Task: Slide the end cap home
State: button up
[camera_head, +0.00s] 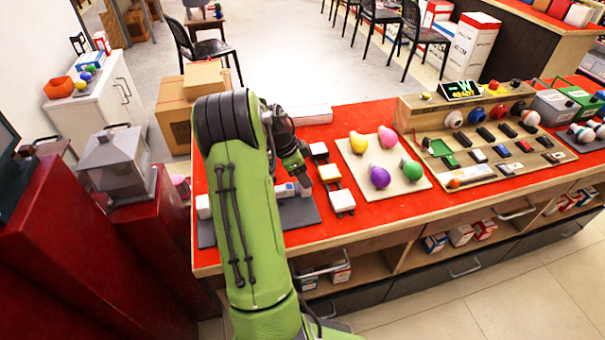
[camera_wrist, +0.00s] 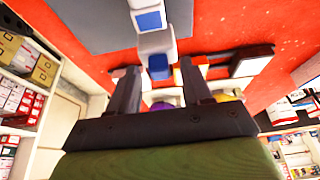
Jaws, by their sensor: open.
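My gripper (camera_head: 303,177) is open, pointing down over the left part of the red table. In the wrist view its two dark fingers (camera_wrist: 159,72) stand apart. A white part with blue faces (camera_wrist: 152,41) lies ahead of them, and its near blue end shows between the fingertips; I cannot tell whether they touch it. In the head view this white-and-blue part (camera_head: 285,190) lies on a dark grey mat (camera_head: 299,214), partly hidden by my arm. A white block (camera_head: 204,206) sits at the mat's left end. Which piece is the end cap is unclear.
Small white-topped blocks (camera_head: 341,200) stand just right of the mat. A beige board (camera_head: 408,184) holds several coloured bulb shapes. Farther right is a wooden rack (camera_head: 480,172) with small parts. A red cabinet with a grey lantern-like box (camera_head: 115,160) is at the left.

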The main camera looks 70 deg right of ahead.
grip_shut()
jog(key=w+a, duration=0.1)
jog(key=w, duration=0.2)
jog(key=shift+a+b, duration=0.35)
jog(key=shift+b, duration=0.05)
grip_release()
jog(key=p+v, duration=0.4)
jog(key=v, duration=1.2)
